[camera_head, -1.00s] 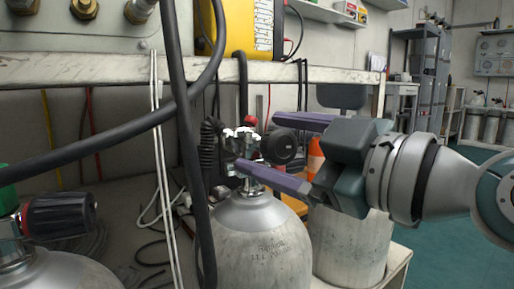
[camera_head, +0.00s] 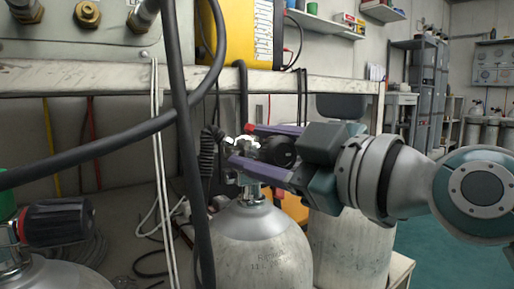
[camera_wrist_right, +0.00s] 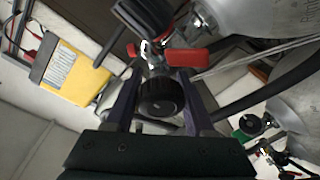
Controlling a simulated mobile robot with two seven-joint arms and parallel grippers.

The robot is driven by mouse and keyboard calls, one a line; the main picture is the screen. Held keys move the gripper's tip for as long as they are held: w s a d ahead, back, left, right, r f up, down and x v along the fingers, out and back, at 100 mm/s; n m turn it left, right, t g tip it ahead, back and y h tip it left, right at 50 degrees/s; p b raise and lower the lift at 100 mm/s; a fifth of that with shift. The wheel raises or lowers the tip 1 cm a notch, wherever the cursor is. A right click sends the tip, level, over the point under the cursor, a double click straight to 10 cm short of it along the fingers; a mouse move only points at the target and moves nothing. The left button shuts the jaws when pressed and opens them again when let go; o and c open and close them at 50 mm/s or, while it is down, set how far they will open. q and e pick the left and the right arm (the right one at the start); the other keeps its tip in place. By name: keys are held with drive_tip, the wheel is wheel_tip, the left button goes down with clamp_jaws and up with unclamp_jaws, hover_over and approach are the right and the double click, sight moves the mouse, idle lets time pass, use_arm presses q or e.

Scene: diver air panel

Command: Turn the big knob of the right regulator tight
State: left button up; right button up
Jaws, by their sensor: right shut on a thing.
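The right regulator (camera_head: 245,168) sits on top of a grey gas cylinder (camera_head: 258,240) in the middle of the head view. Its big black round knob (camera_head: 280,151) faces right, towards my right gripper (camera_head: 242,146). The purple fingers lie on either side of the knob, shut on it, and partly hide it. In the right wrist view the knob (camera_wrist_right: 160,97) sits between the two fingers, with a red part (camera_wrist_right: 190,57) of the regulator just beyond. My left gripper is not in view.
A thick black hose (camera_head: 183,130) hangs in front, left of the regulator. A worn shelf edge (camera_head: 120,77) runs above, with a yellow case (camera_head: 240,30) on it. Another black knob (camera_head: 58,222) is at the lower left. A second cylinder (camera_head: 345,245) stands right behind.

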clamp_jaws()
drive_tip(key=m+t+p, duration=0.1)
drive_tip(key=m, duration=0.3)
drive_tip(key=shift+d+r+h, duration=0.1)
drive_tip(key=shift+r+h, duration=0.05)
drive_tip(key=shift+h, duration=0.15)
drive_tip(key=shift+m, duration=0.5)
drive_tip(key=o, duration=0.9)
unclamp_jaws()
drive_tip(key=shift+d, duration=0.1)
